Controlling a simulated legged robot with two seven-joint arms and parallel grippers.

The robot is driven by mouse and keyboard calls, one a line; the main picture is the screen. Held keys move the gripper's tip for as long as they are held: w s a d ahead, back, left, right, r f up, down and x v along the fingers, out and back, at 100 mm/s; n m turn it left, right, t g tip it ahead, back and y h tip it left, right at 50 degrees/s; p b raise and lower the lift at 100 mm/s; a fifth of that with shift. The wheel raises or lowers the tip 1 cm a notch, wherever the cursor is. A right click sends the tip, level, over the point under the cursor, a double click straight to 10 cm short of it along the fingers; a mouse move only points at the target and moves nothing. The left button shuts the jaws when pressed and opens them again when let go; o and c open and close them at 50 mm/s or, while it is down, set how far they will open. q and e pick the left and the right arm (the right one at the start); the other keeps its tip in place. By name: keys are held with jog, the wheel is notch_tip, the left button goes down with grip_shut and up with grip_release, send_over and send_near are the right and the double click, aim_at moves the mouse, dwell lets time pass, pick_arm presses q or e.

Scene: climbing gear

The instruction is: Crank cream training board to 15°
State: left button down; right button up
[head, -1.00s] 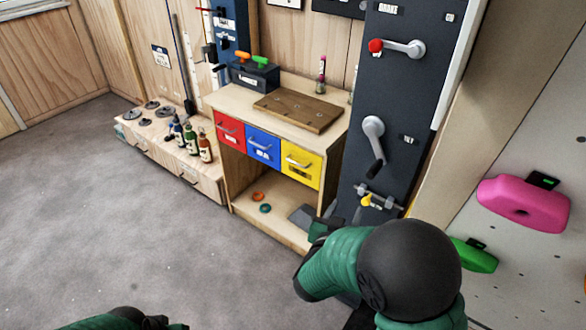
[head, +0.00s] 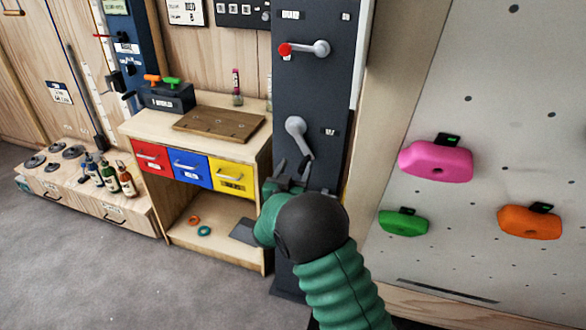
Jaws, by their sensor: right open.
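The cream training board (head: 480,80) fills the right of the head view, with a pink hold (head: 436,160), a green hold (head: 404,222) and an orange hold (head: 530,222). Beside it stands a dark panel (head: 310,88). On the panel is a grey crank (head: 297,128), and above it a lever (head: 310,48) with a red knob. My right gripper (head: 292,168) is open just below the crank, its fingers pointing up. The crank's lower end is close to the fingers; I cannot tell whether they touch. My left gripper is out of view.
A wooden bench (head: 200,118) with red, blue and yellow drawers stands left of the panel. A low cabinet (head: 110,210) with bottles and weights is further left. The grey floor (head: 90,280) in front is clear.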

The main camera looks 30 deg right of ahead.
aim_at(305, 166)
jog(key=shift+d, duration=1.1)
jog(key=shift+w+d+f, duration=0.15)
jog(key=shift+d+f, duration=0.2)
jog(key=shift+d, duration=0.2)
jog(key=shift+w+d+f, duration=0.1)
jog(key=shift+d+f, duration=0.25)
jog(key=shift+d, duration=0.15)
jog(key=shift+w+d+f, duration=0.1)
jog(key=shift+f, duration=0.05)
jog(key=shift+c, duration=1.3)
jog(key=shift+a, duration=0.2)
jog(key=shift+c, duration=1.4)
jog(key=shift+a+r, duration=0.3)
jog(key=shift+a, duration=0.5)
grip_shut()
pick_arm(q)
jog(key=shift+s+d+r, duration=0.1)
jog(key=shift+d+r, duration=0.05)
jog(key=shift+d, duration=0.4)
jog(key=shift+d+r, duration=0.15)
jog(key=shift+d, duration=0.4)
pick_arm(e)
jog(key=shift+s+d, duration=0.1)
jog(key=shift+s, duration=0.1)
